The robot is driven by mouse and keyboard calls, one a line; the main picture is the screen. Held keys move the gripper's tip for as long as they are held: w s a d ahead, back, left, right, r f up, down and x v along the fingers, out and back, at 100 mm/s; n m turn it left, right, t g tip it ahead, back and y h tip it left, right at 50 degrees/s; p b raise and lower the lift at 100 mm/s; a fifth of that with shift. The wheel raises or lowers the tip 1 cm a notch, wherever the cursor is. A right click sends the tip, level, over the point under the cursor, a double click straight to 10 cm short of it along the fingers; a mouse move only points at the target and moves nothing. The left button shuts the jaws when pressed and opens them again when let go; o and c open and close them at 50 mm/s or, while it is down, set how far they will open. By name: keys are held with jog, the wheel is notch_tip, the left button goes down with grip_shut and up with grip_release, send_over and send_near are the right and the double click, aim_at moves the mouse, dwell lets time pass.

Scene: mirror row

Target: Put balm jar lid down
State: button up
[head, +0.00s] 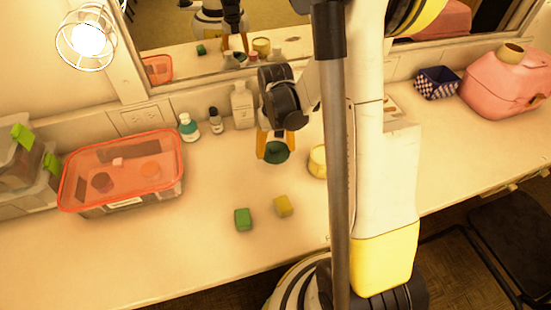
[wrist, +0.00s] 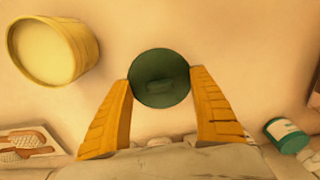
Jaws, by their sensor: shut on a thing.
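The balm jar lid (wrist: 160,79) is a dark green disc held between the two yellow fingertips of my gripper (wrist: 160,85). In the head view the lid (head: 276,153) shows at the lower end of my gripper (head: 275,147), over the counter. I cannot tell whether it touches the surface. A pale yellow open jar (wrist: 52,48) stands apart from the lid, at the upper left of the wrist view. In the head view this jar (head: 318,161) is right of my gripper, partly hidden by my own column.
A green block (head: 243,219) and a yellow block (head: 283,206) lie in front. An orange-rimmed bin (head: 125,172) stands left. Small bottles (head: 216,121) and a white bottle (head: 242,105) line the mirror wall. The counter (head: 210,265) is bare at the front left.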

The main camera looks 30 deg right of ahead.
aim_at(276, 151)
jog(key=shift+f+b, duration=0.9)
jog(key=shift+f, duration=0.95)
jog(key=shift+f, duration=0.15)
jog(key=o, duration=0.8)
jog(key=shift+c, duration=0.2)
